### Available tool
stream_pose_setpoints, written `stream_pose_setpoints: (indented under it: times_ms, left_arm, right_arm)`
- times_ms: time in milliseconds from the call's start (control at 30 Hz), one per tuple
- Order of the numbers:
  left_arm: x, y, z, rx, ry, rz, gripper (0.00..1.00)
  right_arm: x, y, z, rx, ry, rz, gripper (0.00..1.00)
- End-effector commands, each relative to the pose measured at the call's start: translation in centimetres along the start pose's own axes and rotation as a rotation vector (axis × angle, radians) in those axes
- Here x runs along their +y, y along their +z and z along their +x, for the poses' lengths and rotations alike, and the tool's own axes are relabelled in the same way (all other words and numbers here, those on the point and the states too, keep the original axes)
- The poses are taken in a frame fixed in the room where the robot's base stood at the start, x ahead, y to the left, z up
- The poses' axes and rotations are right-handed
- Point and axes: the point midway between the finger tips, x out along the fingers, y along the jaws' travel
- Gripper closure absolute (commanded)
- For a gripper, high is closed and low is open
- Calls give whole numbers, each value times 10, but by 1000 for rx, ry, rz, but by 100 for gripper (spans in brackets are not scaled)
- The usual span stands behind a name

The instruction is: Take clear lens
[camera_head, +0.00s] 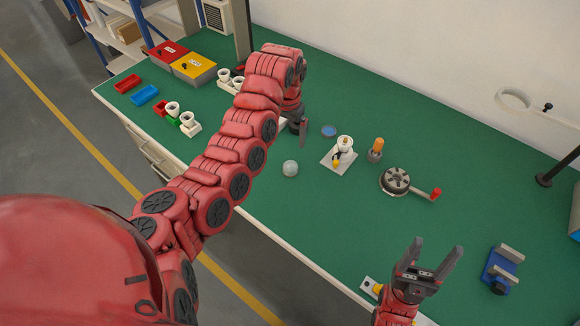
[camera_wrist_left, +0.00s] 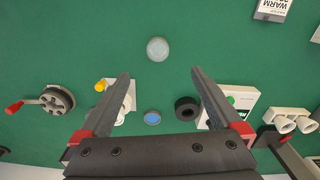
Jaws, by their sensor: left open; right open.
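The clear lens (camera_head: 290,168) is a pale, see-through round dome lying on the green mat. In the left wrist view the lens (camera_wrist_left: 157,49) lies beyond the fingertips, roughly centred between them. My left gripper (camera_head: 300,130) is open and empty, beyond the lens in the head view; its fingers also show in the left wrist view (camera_wrist_left: 160,74). My right gripper (camera_head: 430,260) is open and empty over the near right of the table. A blue disc (camera_head: 329,131) lies on the mat near the left gripper.
A white fixture (camera_head: 344,150) on a plate, an orange-topped piece (camera_head: 376,149) and a round crank device (camera_head: 396,181) stand right of the lens. A blue vise (camera_head: 501,268) is at far right. Red (camera_head: 128,83) and blue (camera_head: 145,95) bins sit left. The mat around the lens is clear.

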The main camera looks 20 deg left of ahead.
Motion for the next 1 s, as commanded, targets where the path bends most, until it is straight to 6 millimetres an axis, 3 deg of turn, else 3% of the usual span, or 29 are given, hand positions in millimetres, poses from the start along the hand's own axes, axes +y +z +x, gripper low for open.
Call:
stream_pose_setpoints:
  times_ms: [33, 300, 500, 667, 1000]
  left_arm:
    - [4, 0, 15, -4, 6, 3, 1]
    - [2, -1, 65, -1, -1, 2, 1]
    - [1, -1, 86, 0, -1, 3, 1]
    - [1, -1, 93, -1, 0, 2, 1]
    - [6, -6, 123, -1, -1, 2, 1]
  right_arm:
    - [0, 0, -2, 0, 0, 0, 34]
    - [-1, 3, -18, 0, 0, 0, 34]
    - [-1, 3, -17, 0, 0, 0, 34]
    - [-1, 2, -15, 0, 0, 0, 34]
    - [0, -1, 4, 0, 0, 0, 34]
